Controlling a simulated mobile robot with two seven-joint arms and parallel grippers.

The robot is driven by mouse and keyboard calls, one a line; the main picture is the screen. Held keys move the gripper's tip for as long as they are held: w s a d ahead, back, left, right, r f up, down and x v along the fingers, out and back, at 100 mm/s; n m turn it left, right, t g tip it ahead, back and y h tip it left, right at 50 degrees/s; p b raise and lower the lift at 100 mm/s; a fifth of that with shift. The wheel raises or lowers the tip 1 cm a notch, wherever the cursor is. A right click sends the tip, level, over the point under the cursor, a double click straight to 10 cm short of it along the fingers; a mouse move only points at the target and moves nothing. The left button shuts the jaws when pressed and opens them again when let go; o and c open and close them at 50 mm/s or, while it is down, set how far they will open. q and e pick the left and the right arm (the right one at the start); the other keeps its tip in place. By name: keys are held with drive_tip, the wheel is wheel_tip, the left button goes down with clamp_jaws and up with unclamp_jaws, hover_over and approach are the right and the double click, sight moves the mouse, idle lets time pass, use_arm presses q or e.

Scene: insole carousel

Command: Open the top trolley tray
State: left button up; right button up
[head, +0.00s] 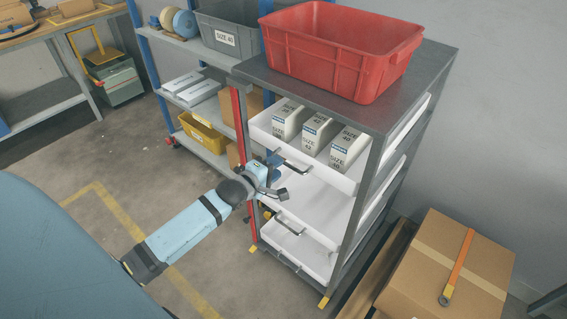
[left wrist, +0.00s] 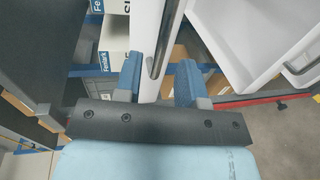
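The top trolley tray (head: 342,183) is white, holds several white shoe-size boxes (head: 319,133), and sits under the trolley's grey top (head: 425,80). I cannot tell whether it is pulled out at all. Its dark bar handle (head: 293,161) is on the front. My left gripper (head: 278,181) is at the tray front, close to this handle. In the left wrist view, the gripper (left wrist: 160,82) is open. Its blue fingers stand on either side of a white panel and handle bar (left wrist: 158,45), with gaps visible. My right gripper is not in view.
A red crate (head: 330,58) stands on the trolley top. Lower white trays (head: 325,215) with handles sit below. A blue-posted shelf (head: 146,60) is behind at left, a cardboard box (head: 480,262) at right. Floor (head: 110,165) at left is clear.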

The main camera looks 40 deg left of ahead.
use_arm(q)
drive_tip(key=shift+x, duration=2)
clamp_jaws()
